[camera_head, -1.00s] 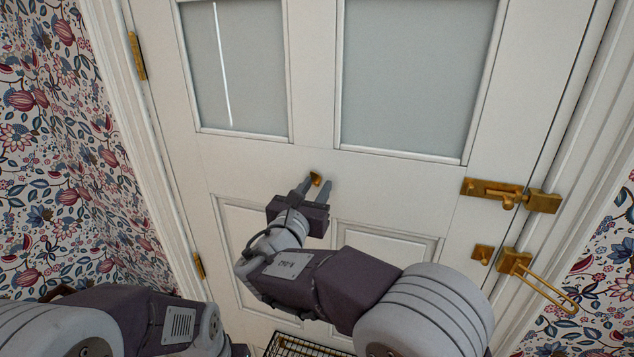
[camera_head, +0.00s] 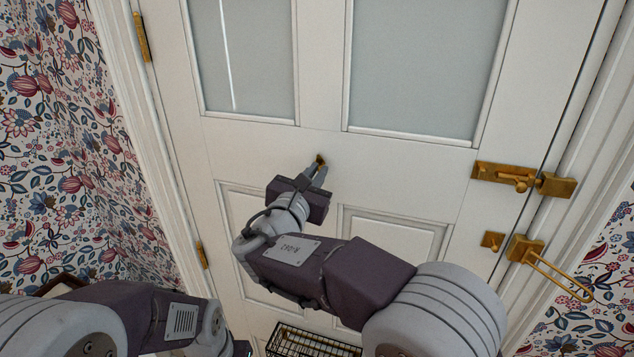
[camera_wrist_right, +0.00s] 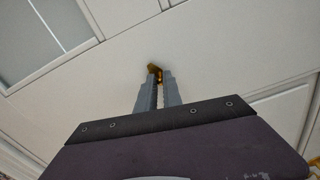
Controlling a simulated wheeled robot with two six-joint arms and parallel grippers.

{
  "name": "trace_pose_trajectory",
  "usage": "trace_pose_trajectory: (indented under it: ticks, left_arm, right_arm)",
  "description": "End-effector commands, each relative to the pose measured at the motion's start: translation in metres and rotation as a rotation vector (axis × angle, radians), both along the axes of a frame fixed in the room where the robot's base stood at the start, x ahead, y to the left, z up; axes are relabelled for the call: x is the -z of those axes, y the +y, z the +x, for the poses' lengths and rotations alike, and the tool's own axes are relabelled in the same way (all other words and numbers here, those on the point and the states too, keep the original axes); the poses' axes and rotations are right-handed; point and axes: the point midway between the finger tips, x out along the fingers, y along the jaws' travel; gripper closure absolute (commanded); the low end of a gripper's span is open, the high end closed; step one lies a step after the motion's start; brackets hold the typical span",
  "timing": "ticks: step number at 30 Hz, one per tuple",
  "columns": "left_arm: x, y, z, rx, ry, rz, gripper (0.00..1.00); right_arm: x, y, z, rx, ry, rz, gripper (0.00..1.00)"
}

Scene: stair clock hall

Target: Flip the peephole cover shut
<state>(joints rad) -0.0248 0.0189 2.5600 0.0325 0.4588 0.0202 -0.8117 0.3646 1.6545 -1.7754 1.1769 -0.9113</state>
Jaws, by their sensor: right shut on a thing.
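The brass peephole cover (camera_head: 320,159) is on the white door's middle rail, below the glass panes. It is small and partly hidden by my fingers. My right gripper (camera_head: 316,172) is at it, with the fingers shut on the cover. In the right wrist view the brass piece (camera_wrist_right: 154,69) shows at and between the tips of my right gripper (camera_wrist_right: 160,78). I cannot tell from these views how far the cover is swung. My left arm is at the lower left of the head view; its gripper fingers do not show.
The white door (camera_head: 400,165) has two frosted panes above. A wire basket (camera_head: 300,342) is low down, below my right arm. Patterned wallpaper (camera_head: 50,170) covers the left wall.

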Motion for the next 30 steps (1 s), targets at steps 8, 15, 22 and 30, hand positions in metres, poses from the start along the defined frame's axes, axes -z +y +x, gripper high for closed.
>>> trace_pose_trajectory:
  ticks: [8,15,22,30]
  left_arm:
    - [0.051,0.000,0.000,0.000,0.000,0.000,1.00]
    - [0.075,0.000,0.000,0.000,0.000,0.000,1.00]
    - [0.088,0.000,0.000,0.000,0.000,0.000,1.00]
    - [0.094,0.000,0.000,0.000,0.000,0.000,1.00]
  right_arm:
    - [0.014,0.005,0.002,0.001,-0.070,0.226,1.00]
    - [0.013,0.010,0.003,0.001,-0.123,0.396,1.00]
    - [0.012,0.013,0.004,0.000,-0.159,0.511,1.00]
    - [0.011,0.015,0.005,-0.001,-0.177,0.574,1.00]
